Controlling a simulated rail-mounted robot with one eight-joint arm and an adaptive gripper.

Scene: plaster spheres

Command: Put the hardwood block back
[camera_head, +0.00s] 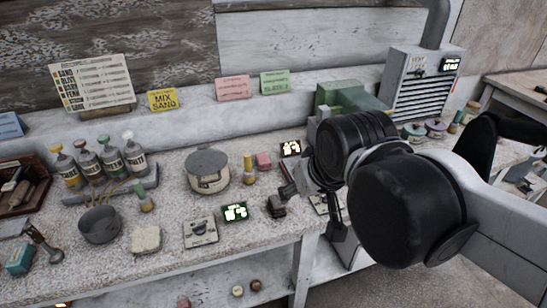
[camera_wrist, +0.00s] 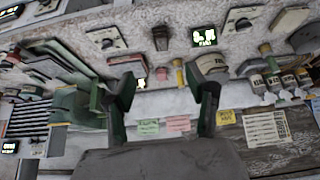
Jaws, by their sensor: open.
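A small dark brown block (camera_head: 277,207), which looks like the hardwood block, sits on the speckled bench near its front edge, right of a lit green display. It also shows in the wrist view (camera_wrist: 161,40), beyond and between my fingers. My gripper (camera_wrist: 168,88) is open, with nothing between its two dark green fingers. In the head view my black wrist hides most of the gripper; one finger shows close to the block. I cannot tell whether it touches the block there; in the wrist view they look apart.
Left of the block stand a green display (camera_head: 235,212), a grey switch box (camera_head: 200,233), a round tin (camera_head: 207,172) and a yellow bottle (camera_head: 249,172). A pink block (camera_head: 263,161) lies behind. Several labelled bottles, a grey bowl (camera_head: 99,225) and a wooden tray (camera_head: 40,197) are further left.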

